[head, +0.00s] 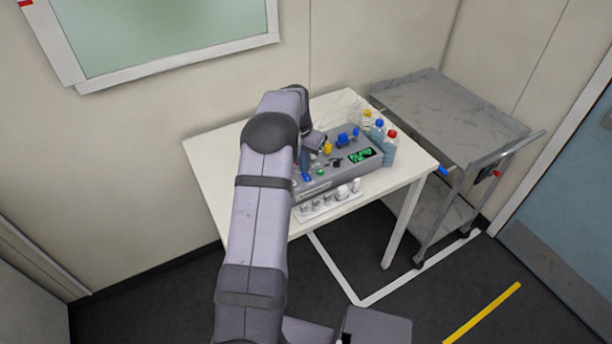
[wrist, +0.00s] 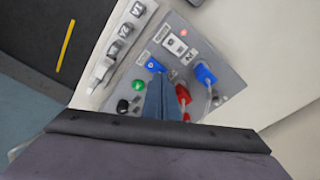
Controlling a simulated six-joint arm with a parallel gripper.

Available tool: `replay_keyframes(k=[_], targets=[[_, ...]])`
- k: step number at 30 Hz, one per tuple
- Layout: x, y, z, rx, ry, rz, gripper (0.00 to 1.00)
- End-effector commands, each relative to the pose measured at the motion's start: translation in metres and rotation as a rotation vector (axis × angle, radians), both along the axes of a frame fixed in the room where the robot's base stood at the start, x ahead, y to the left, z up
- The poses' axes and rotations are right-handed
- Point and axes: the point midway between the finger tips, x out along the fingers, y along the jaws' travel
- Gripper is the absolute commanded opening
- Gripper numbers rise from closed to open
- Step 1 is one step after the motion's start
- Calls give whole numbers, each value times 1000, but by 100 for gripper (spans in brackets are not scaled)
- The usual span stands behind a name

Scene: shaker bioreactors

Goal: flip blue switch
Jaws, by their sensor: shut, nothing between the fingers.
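The grey control panel (wrist: 200,38) fills the middle of the wrist view. A small blue part (wrist: 153,66), which looks like the blue switch, sits on it beside a printed label, right at my fingertips. My gripper (wrist: 161,80) is shut and empty, its blue-grey fingers pointing down at the panel. The fingers cover part of the switch, so its position and any contact cannot be told. In the head view a blue spot (head: 307,178) shows on the panel below my gripper (head: 305,170), partly mixed with the fingers.
A green button (wrist: 138,86) and black knob (wrist: 122,106) lie left of my fingers. A red connector (wrist: 183,95) and blue connector (wrist: 205,74) with tubes stand close on the right. Capped bottles (head: 390,147) stand at the panel's right end. White vials (head: 342,192) line its front.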

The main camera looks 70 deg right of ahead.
Motion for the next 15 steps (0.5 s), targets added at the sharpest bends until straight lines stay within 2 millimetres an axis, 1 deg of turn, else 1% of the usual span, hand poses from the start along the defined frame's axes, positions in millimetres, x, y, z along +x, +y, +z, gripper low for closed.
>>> replay_keyframes(k=[15], targets=[[0,0,-4,0,0,0,0]])
